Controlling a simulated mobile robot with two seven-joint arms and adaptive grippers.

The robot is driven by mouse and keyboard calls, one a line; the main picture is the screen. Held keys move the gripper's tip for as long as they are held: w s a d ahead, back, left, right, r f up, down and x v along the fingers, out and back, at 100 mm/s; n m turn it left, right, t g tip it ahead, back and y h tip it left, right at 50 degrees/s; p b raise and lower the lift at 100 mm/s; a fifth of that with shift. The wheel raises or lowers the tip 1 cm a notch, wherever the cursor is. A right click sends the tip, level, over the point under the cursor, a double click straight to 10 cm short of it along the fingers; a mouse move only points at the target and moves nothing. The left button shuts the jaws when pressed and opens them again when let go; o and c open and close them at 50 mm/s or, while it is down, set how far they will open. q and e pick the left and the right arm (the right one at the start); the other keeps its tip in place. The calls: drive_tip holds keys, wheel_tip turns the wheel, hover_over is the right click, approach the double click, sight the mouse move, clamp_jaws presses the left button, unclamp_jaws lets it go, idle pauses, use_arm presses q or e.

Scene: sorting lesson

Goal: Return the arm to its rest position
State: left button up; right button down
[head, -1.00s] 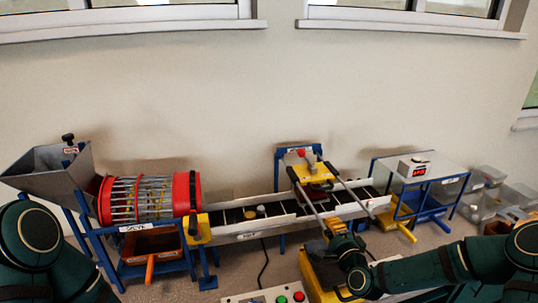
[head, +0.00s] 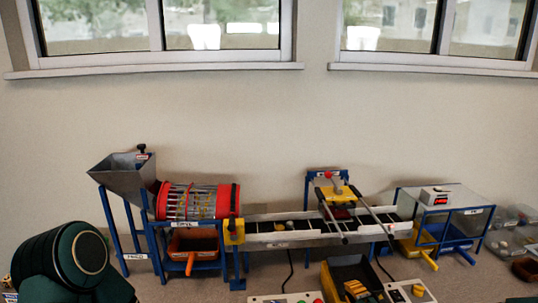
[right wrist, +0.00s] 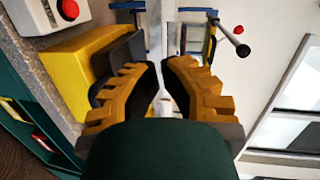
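My right gripper (head: 357,290) shows only as small yellow-brown ridged fingers at the bottom of the head view, in front of the dark tray. In the right wrist view, its two ridged tan fingers (right wrist: 160,75) have dark inner pads and a narrow gap between them. Nothing is held in that gap, so it is open and empty.
The sorting line has a grey hopper (head: 124,178), red drum sieve (head: 190,201), conveyor (head: 272,238) and yellow-red press (head: 335,192). A blue-framed stand (head: 440,215) and clear bins (head: 512,218) are at the right. A yellow box with a black tray (head: 345,268) and button panels (head: 285,299) are in front.

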drive_tip(key=s+a+f+n+g+y, duration=0.2)
drive_tip(key=s+a+f+n+g, duration=0.5)
drive_tip(key=s+a+f, duration=0.35)
drive_tip(key=s+a+f+n+g, duration=0.1)
drive_tip(key=s+f+n+g, duration=0.2)
drive_tip(key=s, duration=0.4)
drive_tip(key=s+a+f+n+g+h, duration=0.1)
drive_tip(key=s+f+n+g, duration=0.2)
drive_tip(key=s, duration=0.4)
drive_tip(key=shift+g+h, duration=0.3)
drive_tip(key=shift+g, duration=0.2)
idle(0.7)
